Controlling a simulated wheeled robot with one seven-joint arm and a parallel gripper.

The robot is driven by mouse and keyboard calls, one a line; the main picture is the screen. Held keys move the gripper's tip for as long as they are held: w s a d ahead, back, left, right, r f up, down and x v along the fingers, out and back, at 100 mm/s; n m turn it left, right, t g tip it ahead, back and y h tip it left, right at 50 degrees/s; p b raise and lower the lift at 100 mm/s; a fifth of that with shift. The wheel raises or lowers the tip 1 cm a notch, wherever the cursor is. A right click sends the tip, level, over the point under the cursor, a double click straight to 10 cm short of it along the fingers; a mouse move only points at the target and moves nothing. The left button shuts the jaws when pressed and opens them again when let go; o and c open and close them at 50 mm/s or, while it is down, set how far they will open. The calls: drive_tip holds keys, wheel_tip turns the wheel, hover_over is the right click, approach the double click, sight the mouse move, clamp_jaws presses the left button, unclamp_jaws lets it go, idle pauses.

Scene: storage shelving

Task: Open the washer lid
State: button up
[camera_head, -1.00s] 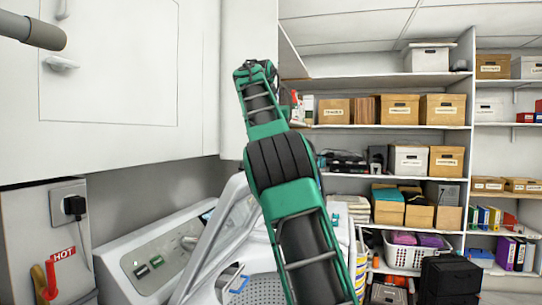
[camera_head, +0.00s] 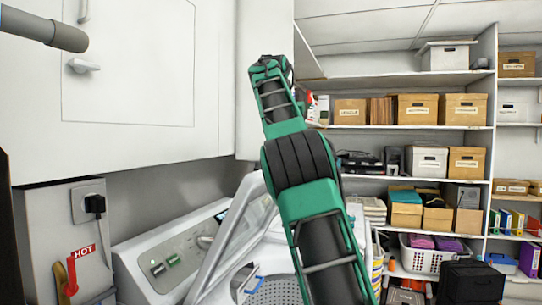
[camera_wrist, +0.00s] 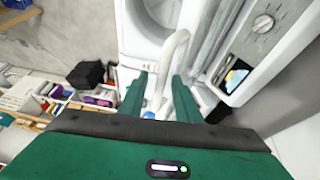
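The white washer (camera_head: 165,262) stands at lower centre in the head view. Its lid (camera_head: 228,236) is raised at a slant, above an opening that shows a perforated drum (camera_head: 275,290). In the wrist view the washer's drum opening (camera_wrist: 160,12) is at the top, and the control panel (camera_wrist: 262,45) is at right. A curved pale bar (camera_wrist: 174,50), perhaps the lid's edge, runs just beyond my fingers. My gripper (camera_wrist: 158,88) has its two green fingers apart with nothing clearly held. Contact with the lid cannot be told. My arm hides the gripper and part of the washer in the head view.
A white cabinet (camera_head: 130,75) hangs above the washer at left. A wall outlet with a plug (camera_head: 92,205) and a red HOT tag (camera_head: 82,254) are at lower left. Shelves (camera_head: 410,128) with boxes stand behind at right, with a black case (camera_head: 470,282) low down.

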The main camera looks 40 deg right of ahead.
drive_tip(key=shift+s+a, duration=0.8)
drive_tip(key=shift+a, duration=0.8)
drive_tip(key=shift+s+a, duration=0.85)
drive_tip(key=shift+a, duration=0.75)
drive_tip(key=shift+s+a, duration=0.8)
drive_tip(key=shift+a, duration=0.8)
drive_tip(key=shift+c, duration=0.2)
